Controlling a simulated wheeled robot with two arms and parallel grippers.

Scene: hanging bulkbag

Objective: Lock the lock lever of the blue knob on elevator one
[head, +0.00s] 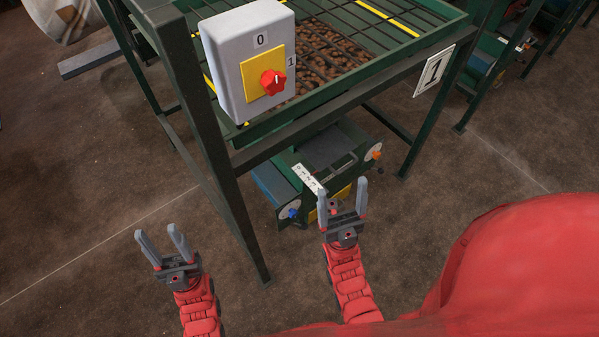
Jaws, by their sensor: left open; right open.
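The blue knob (293,213) sits low on the front of the green machine under the frame marked 1, on a round pale plate (287,209). Its lock lever is too small to make out. My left gripper (161,243) is open and empty, to the left of the blue knob and apart from it. My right gripper (342,203) is open and empty, pointing up, just right of the blue knob in the picture. It covers part of the machine's front. I cannot tell its distance from the machine.
A grey switch box (249,62) with a red knob (272,82) hangs on the green frame (226,178). An orange knob (376,154) is on the machine's right side. A sign with 1 (433,71) hangs at right. The floor at left is clear.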

